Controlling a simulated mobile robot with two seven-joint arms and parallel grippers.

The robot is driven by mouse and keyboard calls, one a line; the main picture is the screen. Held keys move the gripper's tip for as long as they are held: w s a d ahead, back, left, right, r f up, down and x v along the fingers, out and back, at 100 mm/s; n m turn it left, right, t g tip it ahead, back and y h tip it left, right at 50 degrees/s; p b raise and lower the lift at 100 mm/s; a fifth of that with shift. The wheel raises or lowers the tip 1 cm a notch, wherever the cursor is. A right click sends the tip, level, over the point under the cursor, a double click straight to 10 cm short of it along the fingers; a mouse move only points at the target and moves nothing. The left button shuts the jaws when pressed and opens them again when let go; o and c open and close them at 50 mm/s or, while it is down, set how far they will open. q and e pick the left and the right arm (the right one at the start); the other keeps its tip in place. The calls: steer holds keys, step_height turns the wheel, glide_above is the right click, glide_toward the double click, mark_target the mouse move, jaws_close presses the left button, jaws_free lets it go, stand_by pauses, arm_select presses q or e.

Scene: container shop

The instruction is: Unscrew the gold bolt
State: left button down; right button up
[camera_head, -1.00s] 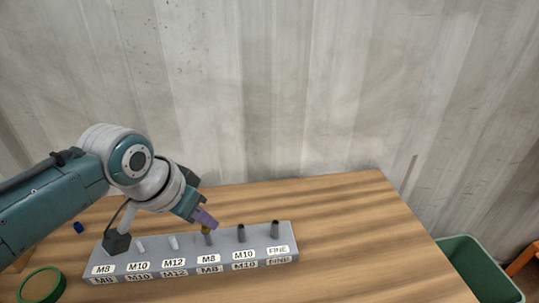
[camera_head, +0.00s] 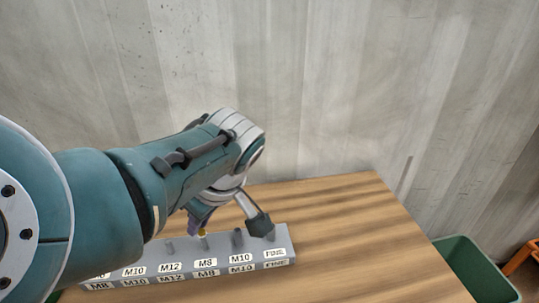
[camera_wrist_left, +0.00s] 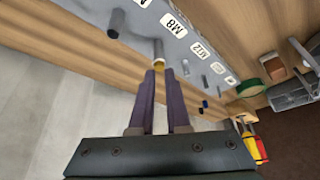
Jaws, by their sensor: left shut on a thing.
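A grey labelled rack (camera_head: 180,281) with a row of upright studs stands on the wooden table. The small gold bolt (camera_wrist_left: 158,63) sits at the top end of the stud by an M8 label. In the head view the bolt (camera_head: 203,234) is a small yellow spot, mostly hidden by my wrist. My left gripper (camera_wrist_left: 160,68) has purple fingers shut on the bolt. In the head view the left gripper (camera_head: 195,229) is partly hidden behind my forearm, over the rack. My right gripper is in neither view.
Other studs, such as a dark one (camera_wrist_left: 116,22), stand close beside the fingers. A green bin (camera_head: 468,268) is right of the table. The table's right side is clear. A green round object (camera_wrist_left: 249,91) lies beyond the rack's M12 end.

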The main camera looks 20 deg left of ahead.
arm_select(q)
steer(key=c, duration=0.8)
jaws_free()
steer(key=shift+c, duration=1.3)
steer(key=m+t, duration=0.1)
steer(key=m, duration=0.1)
steer(key=m+t+h, duration=0.1)
steer(key=m, duration=0.2)
steer(key=shift+s+m, duration=0.15)
steer(key=shift+m, duration=0.15)
steer(key=m+t+h, duration=0.1)
steer(key=m, duration=0.2)
steer(key=m+h, duration=0.1)
steer(key=m, duration=0.1)
steer(key=shift+a+m+t, duration=0.15)
steer(key=shift+m+t, duration=0.25)
steer(key=m+h, duration=0.1)
steer(key=m, duration=0.2)
steer(key=m+h, duration=0.2)
steer(key=m, duration=0.1)
steer(key=shift+a, duration=0.15)
steer(key=m+h, duration=0.1)
steer(key=m, duration=0.4)
steer(key=m+h, duration=0.1)
steer(key=shift+d+m+g+h, duration=0.25)
steer(key=shift+m+g+h, duration=0.05)
steer(key=shift+g, duration=0.1)
